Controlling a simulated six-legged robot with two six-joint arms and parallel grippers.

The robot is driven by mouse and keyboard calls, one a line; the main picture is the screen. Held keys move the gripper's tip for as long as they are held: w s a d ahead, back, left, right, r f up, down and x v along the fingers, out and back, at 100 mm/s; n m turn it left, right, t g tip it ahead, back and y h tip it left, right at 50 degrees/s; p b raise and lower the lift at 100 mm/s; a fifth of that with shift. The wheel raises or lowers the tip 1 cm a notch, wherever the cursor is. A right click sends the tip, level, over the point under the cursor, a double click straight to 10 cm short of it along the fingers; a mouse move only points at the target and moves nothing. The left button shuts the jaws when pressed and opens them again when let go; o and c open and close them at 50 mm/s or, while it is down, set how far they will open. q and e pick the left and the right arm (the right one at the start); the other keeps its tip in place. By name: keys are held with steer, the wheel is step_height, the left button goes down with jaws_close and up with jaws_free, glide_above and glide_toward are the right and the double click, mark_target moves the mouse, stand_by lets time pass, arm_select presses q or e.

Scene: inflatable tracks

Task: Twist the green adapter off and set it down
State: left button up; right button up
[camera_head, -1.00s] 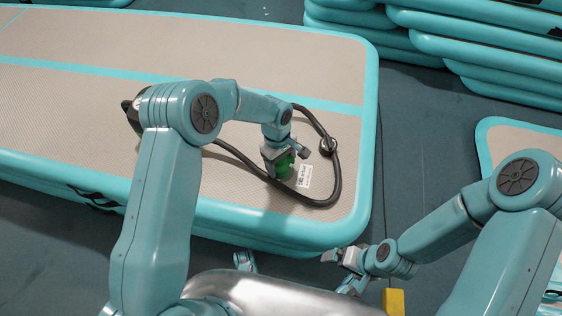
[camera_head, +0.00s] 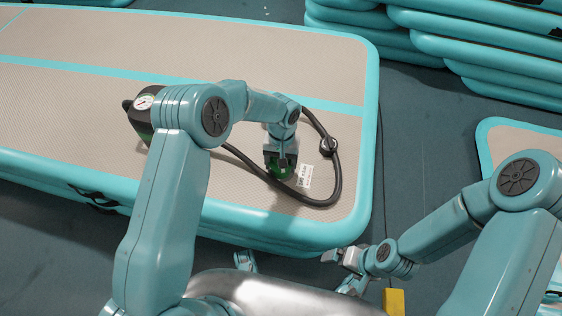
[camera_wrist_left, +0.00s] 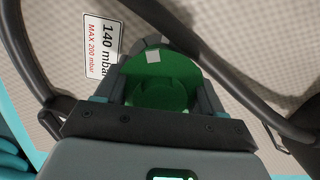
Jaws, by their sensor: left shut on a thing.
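The green adapter (camera_head: 283,174) is on the beige top of the teal-edged inflatable track (camera_head: 331,212), inside a loop of black hose (camera_head: 240,154). In the left wrist view the green adapter (camera_wrist_left: 160,88) sits between the fingers and has a pale square mark on its face. My left gripper (camera_head: 281,165) is shut on it from above. Whether the adapter is still seated on something below is hidden. My right gripper (camera_head: 345,260) is away from the adapter, low in the view beyond the track's front edge; its finger gap is unclear.
A black pump with a round gauge (camera_head: 144,102) stands on the track, partly behind my left arm. A dark round fitting (camera_head: 328,146) sits on the hose. A white label (camera_head: 304,176) lies beside the adapter. Stacked teal tracks (camera_head: 450,45) stand behind; a yellow block (camera_head: 393,300) is at the bottom.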

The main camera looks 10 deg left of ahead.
arm_select(q)
steer(key=m, duration=0.4)
steer(key=shift+m, duration=0.3)
steer(key=shift+r, duration=0.2)
steer(key=shift+r+p, duration=1.55)
steer(key=shift+r, duration=0.75)
steer(key=shift+a, duration=0.1)
steer(key=shift+s, duration=0.25)
